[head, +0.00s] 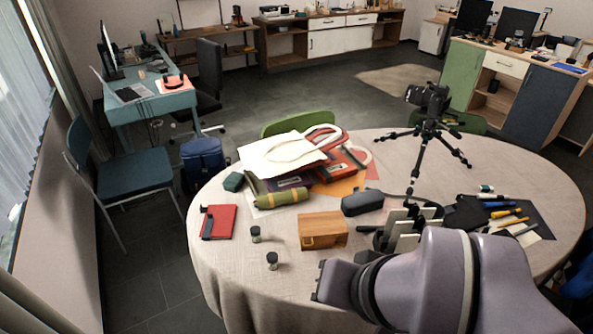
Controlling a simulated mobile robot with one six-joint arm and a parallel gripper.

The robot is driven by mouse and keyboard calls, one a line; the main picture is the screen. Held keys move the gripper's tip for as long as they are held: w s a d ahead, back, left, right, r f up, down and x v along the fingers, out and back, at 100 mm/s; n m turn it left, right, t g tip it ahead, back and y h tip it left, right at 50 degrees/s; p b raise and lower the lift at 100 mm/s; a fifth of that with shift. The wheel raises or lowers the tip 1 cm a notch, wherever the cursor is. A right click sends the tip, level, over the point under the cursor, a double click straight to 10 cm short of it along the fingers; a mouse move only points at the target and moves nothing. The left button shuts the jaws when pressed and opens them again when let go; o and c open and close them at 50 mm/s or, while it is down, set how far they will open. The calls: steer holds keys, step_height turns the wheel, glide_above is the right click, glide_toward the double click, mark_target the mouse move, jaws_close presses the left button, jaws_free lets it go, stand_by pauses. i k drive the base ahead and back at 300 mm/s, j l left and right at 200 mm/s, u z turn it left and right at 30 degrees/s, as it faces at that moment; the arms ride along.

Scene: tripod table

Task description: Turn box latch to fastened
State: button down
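A small wooden box (323,230) with an orange-brown front stands on the round table, near the middle of its front half. Its lid looks closed. A small dark spot shows on its front face, but the latch is too small to make out or to tell how it is turned. My arm reaches in from the lower right, and its dark end (320,281) is in front of the box in the picture, lower and apart from it. I cannot make out the fingers or anything held in them.
The table (220,262) has two small dark-capped jars (256,234) left of the box and a red notebook (219,222) further left. A dark case (362,202) and an upright rack (402,232) are to the right. A tripod with camera (428,120) stands behind.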

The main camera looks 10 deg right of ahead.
mark_target(336, 245)
steer(key=k+z, duration=0.25)
steer(key=i+l+u, duration=0.25)
steer(key=u, duration=0.2)
steer(key=i+l+u, duration=0.15)
steer(key=l+u, duration=0.35)
